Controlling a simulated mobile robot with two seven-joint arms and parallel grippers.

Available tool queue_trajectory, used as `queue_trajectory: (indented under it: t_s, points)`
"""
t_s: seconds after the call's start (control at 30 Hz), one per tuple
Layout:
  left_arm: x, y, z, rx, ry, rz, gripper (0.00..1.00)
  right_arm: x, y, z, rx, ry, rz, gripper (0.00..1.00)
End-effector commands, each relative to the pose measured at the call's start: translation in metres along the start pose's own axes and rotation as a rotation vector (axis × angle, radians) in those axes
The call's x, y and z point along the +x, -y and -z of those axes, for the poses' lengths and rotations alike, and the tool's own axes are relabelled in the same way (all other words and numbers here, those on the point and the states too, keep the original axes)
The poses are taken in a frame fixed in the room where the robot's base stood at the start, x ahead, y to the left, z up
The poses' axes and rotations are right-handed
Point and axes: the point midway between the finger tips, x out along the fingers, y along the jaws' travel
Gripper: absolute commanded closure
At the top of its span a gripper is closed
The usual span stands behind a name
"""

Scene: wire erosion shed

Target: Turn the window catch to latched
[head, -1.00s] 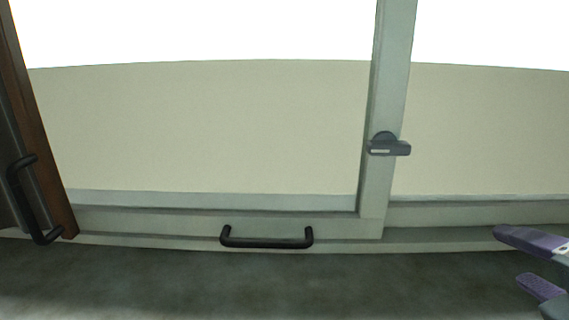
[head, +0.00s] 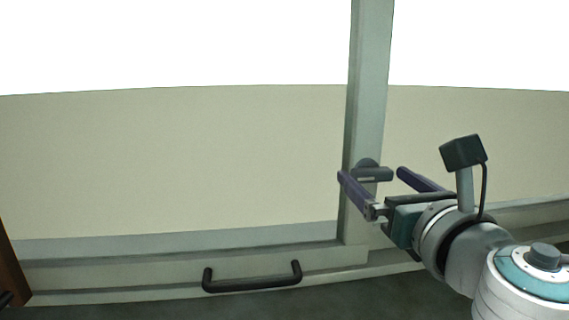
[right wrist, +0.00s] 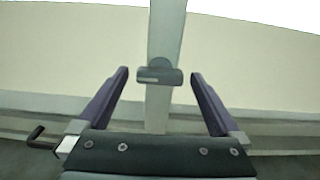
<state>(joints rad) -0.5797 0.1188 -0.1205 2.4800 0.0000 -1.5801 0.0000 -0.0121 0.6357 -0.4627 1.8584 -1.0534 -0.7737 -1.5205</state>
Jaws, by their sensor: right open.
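The window catch (head: 373,174) is a dark grey piece with a rounded base and a lever lying level, mounted on the pale upright window stile (head: 369,90). It also shows in the right wrist view (right wrist: 159,77), between and beyond the fingers. My right gripper (head: 370,174) is open, its two purple fingers on either side of the catch in the head view. In the right wrist view the open fingers (right wrist: 159,75) hold nothing, and the catch looks apart from both. My left gripper is not in view.
A black bar handle (head: 252,284) sits on the window's bottom rail. A brown wooden edge (head: 10,270) stands at the far left. A grey surface lies below the frame. The space left of the stile, before the pane, is clear.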

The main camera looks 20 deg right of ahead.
Motion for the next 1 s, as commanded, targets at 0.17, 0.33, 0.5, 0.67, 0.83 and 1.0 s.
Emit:
queue_trajectory:
  t_s: [0.17,0.33,0.5,0.67,0.83,1.0]
  points:
    - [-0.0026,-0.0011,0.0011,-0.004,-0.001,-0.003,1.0,0.0087,0.0001,-0.0002,0.001,0.0,0.001,0.0]
    - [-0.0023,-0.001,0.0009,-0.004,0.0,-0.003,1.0,0.0093,0.0,0.0004,0.002,-0.001,0.0,0.0]
    - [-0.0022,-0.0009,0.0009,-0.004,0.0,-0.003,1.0,0.0091,0.0001,0.0003,0.002,-0.001,0.001,0.1]
    - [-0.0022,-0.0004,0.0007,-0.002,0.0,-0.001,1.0,0.009,0.0002,0.0003,0.002,-0.001,0.001,0.28]
    - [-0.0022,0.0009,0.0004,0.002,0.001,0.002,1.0,0.009,0.0001,0.0003,0.002,-0.001,0.001,0.47]
    - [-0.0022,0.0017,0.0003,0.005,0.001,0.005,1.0,0.0089,0.0,0.0002,0.002,-0.001,0.0,0.66]
